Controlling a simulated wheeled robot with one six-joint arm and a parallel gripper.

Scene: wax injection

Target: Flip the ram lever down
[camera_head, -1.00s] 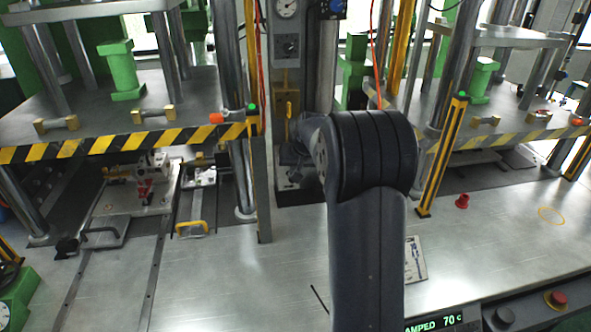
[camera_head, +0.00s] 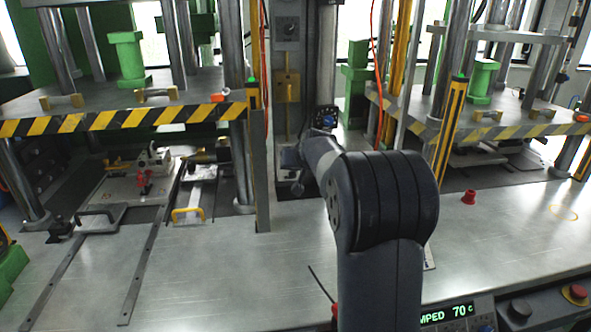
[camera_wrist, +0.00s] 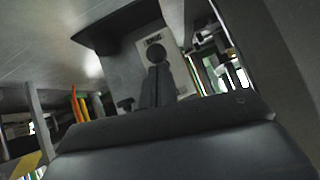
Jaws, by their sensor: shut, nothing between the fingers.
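In the wrist view, a dark round knob (camera_wrist: 157,52) shows in front of a pale labelled panel; I take it to be the ram lever's, though its stem is hidden. My gripper (camera_wrist: 157,70) reaches up from the dark wrist body at the bottom, its fingers together and empty. The knob lies just beyond the fingertips; I cannot tell whether they touch. In the head view my arm covers the fingers, and I cannot make out the lever clearly.
Two presses flank the central column, with striped plate edges (camera_head: 125,118) at left. A yellow-handled slide (camera_head: 188,214) lies under the left press. A small red part (camera_head: 468,197) stands on the metal table (camera_head: 200,270) to the right. The front table is mostly clear.

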